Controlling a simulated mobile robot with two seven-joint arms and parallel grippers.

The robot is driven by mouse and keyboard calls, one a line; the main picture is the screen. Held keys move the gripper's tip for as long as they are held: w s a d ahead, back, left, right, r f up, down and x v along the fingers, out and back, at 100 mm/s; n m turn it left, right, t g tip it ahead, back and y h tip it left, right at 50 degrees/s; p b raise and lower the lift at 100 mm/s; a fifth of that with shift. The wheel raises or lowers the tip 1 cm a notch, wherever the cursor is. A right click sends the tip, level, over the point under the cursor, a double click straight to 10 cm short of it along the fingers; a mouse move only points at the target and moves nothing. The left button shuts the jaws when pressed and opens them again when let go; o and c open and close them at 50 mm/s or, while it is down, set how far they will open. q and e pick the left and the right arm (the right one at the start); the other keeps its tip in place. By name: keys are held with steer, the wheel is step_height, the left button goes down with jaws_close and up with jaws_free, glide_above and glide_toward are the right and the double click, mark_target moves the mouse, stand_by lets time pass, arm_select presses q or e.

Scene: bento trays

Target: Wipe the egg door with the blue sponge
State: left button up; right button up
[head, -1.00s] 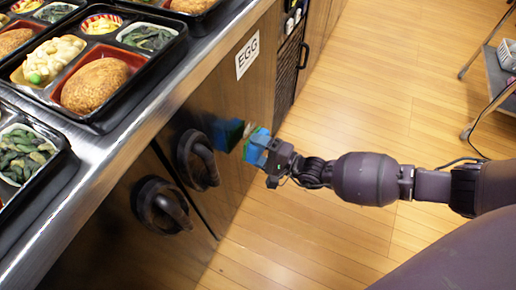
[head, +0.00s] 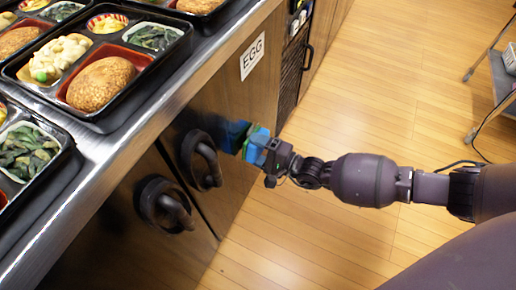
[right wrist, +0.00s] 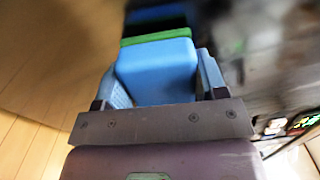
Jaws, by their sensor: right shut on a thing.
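The egg door (head: 222,98) is a glossy dark wooden cabinet door with a white EGG label (head: 250,57). My right gripper (head: 262,150) is shut on the blue sponge (head: 252,144) and holds it at the door's face, right of a dark round handle. The sponge also fills the middle of the right wrist view (right wrist: 157,72), between the two fingers. Its green layer (right wrist: 155,36) faces the door, where a blue-green reflection shows close to it. I cannot tell whether the sponge touches the door. My left gripper is not in view.
Two dark knob-like handles (head: 203,160) stick out from the doors. A metal counter (head: 125,125) above carries several bento trays (head: 160,68). A grey cart (head: 497,75) stands at the far right. The wooden floor (head: 345,95) between is clear.

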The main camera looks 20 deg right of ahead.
mark_target(256, 125)
steer(key=shift+w+a, duration=0.3)
steer(key=shift+w, duration=0.05)
steer(key=shift+d, duration=0.1)
stand_by(0.3)
steer(key=shift+w+d, duration=1.15)
steer(key=shift+d, duration=0.25)
steer(key=shift+w+d, duration=1.1)
steer(key=shift+d, duration=0.3)
steer(key=shift+s+a, duration=0.1)
steer(key=shift+s+a+r+p, duration=0.1)
steer(key=shift+s+a+p, duration=0.1)
steer(key=shift+s+a, duration=0.35)
steer(key=shift+s+a+f+p, duration=0.1)
steer(key=shift+s+a+p, duration=0.15)
steer(key=shift+a, duration=0.45)
steer(key=shift+s+a+r+p, duration=0.1)
steer(key=shift+s+a+p, duration=0.05)
steer(key=shift+s+a, duration=0.45)
steer(key=shift+s+a+p, duration=0.3)
steer(key=shift+s+a, duration=0.45)
steer(key=shift+a, duration=0.35)
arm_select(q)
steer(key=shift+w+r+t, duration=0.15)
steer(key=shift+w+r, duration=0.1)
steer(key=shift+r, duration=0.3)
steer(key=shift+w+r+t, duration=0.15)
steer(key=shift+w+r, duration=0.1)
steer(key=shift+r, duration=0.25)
arm_select(e)
steer(key=shift+s+d, duration=0.1)
